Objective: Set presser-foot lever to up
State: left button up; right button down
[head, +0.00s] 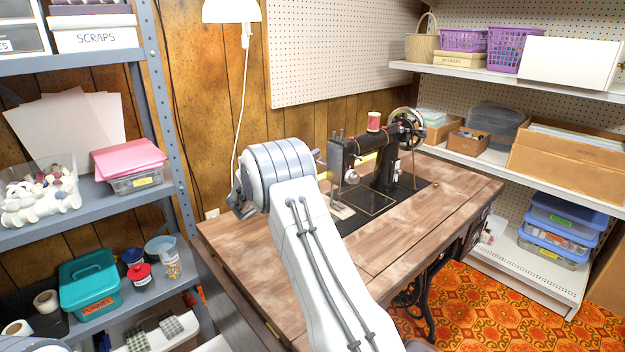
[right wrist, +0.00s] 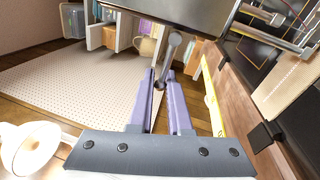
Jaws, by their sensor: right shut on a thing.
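The black sewing machine (head: 388,168) stands on the wooden treadle table, with its needle-end head (head: 341,160) facing my right arm. The presser-foot lever (right wrist: 174,46) is a thin grey metal bar with a rounded end, seen in the right wrist view beside the dark machine head (right wrist: 190,12). My right gripper (right wrist: 162,82) has its two purple fingers shut on the lever's end. In the head view the right gripper (head: 319,158) is mostly hidden behind my own arm, and so is the lever. I cannot tell the lever's height setting. My left gripper is not in view.
A grey shelf (head: 165,110) stands left, and a hanging lamp (head: 231,10) is above the back.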

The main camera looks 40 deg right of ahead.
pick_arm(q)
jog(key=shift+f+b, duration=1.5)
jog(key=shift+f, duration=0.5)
pick_arm(e)
jog(key=shift+r+m+g, duration=0.25)
jog(key=shift+m, duration=0.4)
jog(key=shift+r+m+g, duration=0.2)
jog(key=shift+m+g, duration=0.05)
jog(key=shift+m, duration=0.4)
jog(key=shift+s+r, duration=0.1)
jog(key=c, duration=0.9)
grip_release()
jog(key=shift+o, duration=0.2)
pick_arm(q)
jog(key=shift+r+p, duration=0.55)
pick_arm(e)
jog(key=v, duration=1)
jog(key=shift+a+f, duration=0.2)
jog(key=shift+a, duration=0.05)
